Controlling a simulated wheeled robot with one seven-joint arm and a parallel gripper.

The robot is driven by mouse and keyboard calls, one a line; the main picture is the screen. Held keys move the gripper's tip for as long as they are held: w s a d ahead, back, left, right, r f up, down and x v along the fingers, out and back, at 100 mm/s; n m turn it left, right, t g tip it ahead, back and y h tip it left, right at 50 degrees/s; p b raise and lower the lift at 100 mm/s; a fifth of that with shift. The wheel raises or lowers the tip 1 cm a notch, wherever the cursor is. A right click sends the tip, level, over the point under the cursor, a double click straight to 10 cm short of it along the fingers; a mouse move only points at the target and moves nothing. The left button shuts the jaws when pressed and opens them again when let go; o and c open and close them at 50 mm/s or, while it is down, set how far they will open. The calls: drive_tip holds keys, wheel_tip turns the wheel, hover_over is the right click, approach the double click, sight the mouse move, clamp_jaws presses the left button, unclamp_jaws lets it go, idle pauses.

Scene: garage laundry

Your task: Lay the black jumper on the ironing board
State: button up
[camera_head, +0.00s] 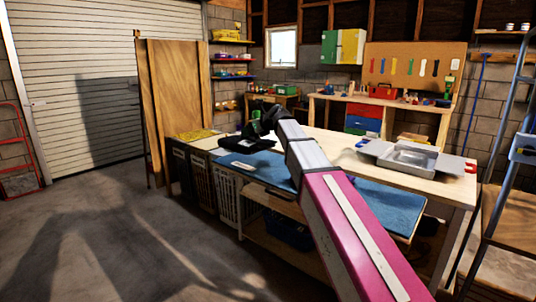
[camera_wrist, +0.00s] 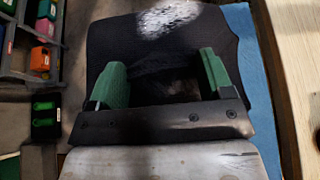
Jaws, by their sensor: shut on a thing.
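The black jumper (camera_head: 236,144) is a dark, fairly flat bundle at the far left end of the blue ironing board (camera_head: 330,187). My gripper (camera_head: 256,128) is right above it in the head view. In the wrist view, the dark cloth of the jumper (camera_wrist: 115,38) spreads beyond and between the green fingers of my gripper (camera_wrist: 162,78), which are set apart with fabric bunched between them. A blue strip of the ironing board (camera_wrist: 250,60) shows along the jumper's right side. I cannot tell how much of the jumper rests on the board.
A wooden workbench (camera_head: 450,182) runs behind the board and holds a grey metal tray (camera_head: 410,157). Laundry baskets (camera_head: 202,185) stand below the left end. A plywood panel (camera_head: 175,95) leans behind them. A ladder (camera_head: 500,150) stands at right. The concrete floor (camera_head: 130,240) at left is clear.

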drive_tip(key=d+f, duration=0.1)
drive_tip(key=d, duration=0.1)
drive_tip(key=w+d+f, duration=0.1)
drive_tip(key=d+f, duration=0.1)
drive_tip(key=d, duration=0.1)
drive_tip(key=d+f, duration=0.2)
drive_tip(key=d, duration=0.1)
drive_tip(key=shift+w+d, duration=0.1)
drive_tip(key=shift+w, duration=0.1)
drive_tip(key=shift+f, duration=2)
drive_tip(key=shift+f, duration=0.15)
drive_tip(key=o, duration=1.5)
drive_tip(key=v, duration=1.2)
